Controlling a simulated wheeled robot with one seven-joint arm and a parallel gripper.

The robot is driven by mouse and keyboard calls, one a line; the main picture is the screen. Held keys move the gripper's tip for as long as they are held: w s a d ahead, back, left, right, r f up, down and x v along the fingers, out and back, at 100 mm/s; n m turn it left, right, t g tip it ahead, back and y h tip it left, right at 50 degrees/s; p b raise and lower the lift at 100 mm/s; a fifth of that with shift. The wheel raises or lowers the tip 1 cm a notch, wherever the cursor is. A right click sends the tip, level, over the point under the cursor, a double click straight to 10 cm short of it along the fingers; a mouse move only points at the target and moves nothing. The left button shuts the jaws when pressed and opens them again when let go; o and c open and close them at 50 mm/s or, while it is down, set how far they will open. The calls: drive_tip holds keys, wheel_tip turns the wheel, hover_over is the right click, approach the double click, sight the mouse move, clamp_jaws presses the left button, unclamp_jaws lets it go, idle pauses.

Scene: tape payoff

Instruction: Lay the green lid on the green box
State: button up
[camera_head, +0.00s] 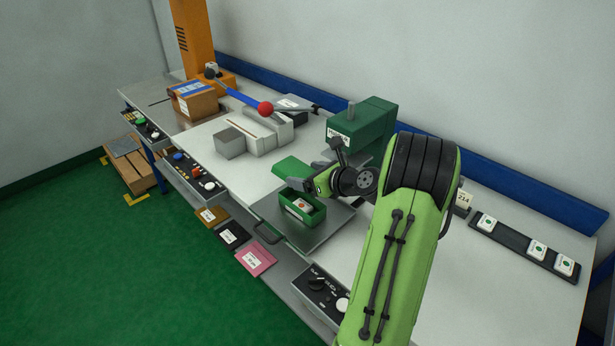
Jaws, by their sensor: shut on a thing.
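The green box (314,216) stands open on a grey metal plate, with a white item with a red mark inside it. The green lid (292,170) shows as a flat green panel just behind and above the box, off its opening. My gripper (313,186) reaches in from the right and is shut on the lid near its right front end. My arm's dark wrist partly hides the fingers. Whether the lid touches the box's back edge cannot be told from this view.
A dark green machine (368,125) stands behind my wrist. A blue lever with a red knob (265,108) reaches over the bench behind the lid. A grey block (230,144) sits to the left. A black strip (512,244) with white pieces lies at right.

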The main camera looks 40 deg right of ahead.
wheel_tip(320, 180, down, 6)
drive_tip(key=b, duration=0.6)
drive_tip(key=shift+r, duration=0.15)
drive_tip(key=shift+d+f, duration=0.1)
drive_tip(key=shift+f, duration=0.35)
drive_tip(key=shift+s+f+p, duration=0.1)
drive_tip(key=shift+f+p, duration=0.2)
drive_tip(key=shift+p, duration=0.1)
drive_tip(key=shift+f, duration=0.3)
drive_tip(key=shift+f, duration=0.35)
idle(0.6)
drive_tip(key=o, duration=0.9)
